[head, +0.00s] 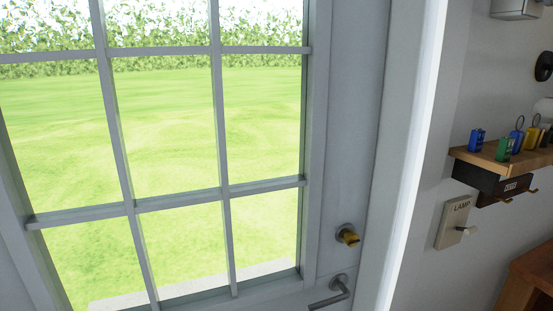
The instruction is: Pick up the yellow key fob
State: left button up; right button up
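A yellow key fob (532,138) stands on a small wooden wall shelf (483,155) at the right of the head view. Blue and green fobs stand close beside it on the same shelf. A dark object at its right partly hides or touches it; I cannot tell which. Neither of my grippers shows in the view.
A white door with glass panes (312,150) fills the left and middle, with a brass lock knob (347,236) and a lever handle (330,295). A switch plate marked LAMP (453,222) is below the shelf. Wooden furniture (530,280) stands at the lower right.

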aim_at(531, 141)
jog(key=z, duration=1.4)
jog(key=i+l+u, duration=0.1)
jog(key=u, duration=0.3)
jog(key=l+u, duration=0.55)
jog(key=u, duration=0.25)
jog(key=l+u, duration=0.3)
jog(key=u, duration=0.15)
jog(key=i, duration=0.05)
